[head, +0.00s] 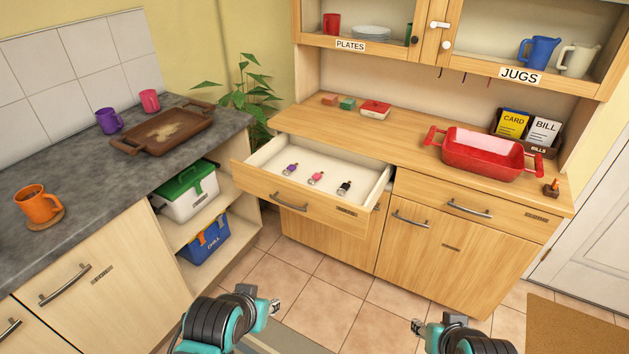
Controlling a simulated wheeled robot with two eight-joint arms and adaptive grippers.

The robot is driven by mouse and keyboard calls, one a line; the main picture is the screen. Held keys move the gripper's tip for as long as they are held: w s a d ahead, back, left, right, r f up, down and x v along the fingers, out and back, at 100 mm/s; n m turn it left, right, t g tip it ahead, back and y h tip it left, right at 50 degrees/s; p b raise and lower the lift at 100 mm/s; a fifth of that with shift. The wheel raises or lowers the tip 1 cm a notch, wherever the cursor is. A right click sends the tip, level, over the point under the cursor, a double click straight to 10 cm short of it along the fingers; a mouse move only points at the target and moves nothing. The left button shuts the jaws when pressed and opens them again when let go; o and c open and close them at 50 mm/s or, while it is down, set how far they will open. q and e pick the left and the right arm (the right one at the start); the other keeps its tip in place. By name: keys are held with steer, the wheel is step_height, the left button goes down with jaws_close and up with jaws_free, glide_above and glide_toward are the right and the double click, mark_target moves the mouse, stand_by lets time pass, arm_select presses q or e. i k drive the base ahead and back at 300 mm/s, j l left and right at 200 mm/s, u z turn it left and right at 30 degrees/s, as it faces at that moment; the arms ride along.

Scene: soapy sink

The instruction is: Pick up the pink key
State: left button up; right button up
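The pink key (316,178) lies in the open drawer (375,193) of the wooden cabinet, between a purple key (291,168) on its left and a black key (345,187) on its right. The three are apart from each other. My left gripper (273,306) is low in the picture, in front of the cabinet and well short of the drawer. My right gripper (418,326) is at the bottom, farther right, also away from the keys. Both are small and turned so that their fingers do not show clearly.
The drawer sticks out beside the grey counter (70,170), which holds a brown tray (188,130) and several mugs. A red dish (485,163) and small boxes stand on the wooden worktop (400,122) behind the drawer.

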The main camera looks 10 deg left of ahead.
mark_target(316, 176)
steer(key=i+j+z, duration=0.15)
steer(key=z, duration=0.25)
steer(key=i+j+z, duration=0.2)
steer(key=z, duration=0.2)
steer(key=i+j, duration=0.15)
steer(key=j, duration=0.25)
steer(key=i+j+z, duration=0.15)
steer(key=j, duration=0.2)
steer(key=i+j, duration=0.2)
steer(key=j, duration=0.25)
steer(key=i+j+z, duration=0.1)
steer(key=j, duration=0.3)
steer(key=i+j+z, duration=0.1)
steer(key=j, duration=0.3)
steer(key=i+j, duration=0.2)
steer(key=j, duration=0.25)
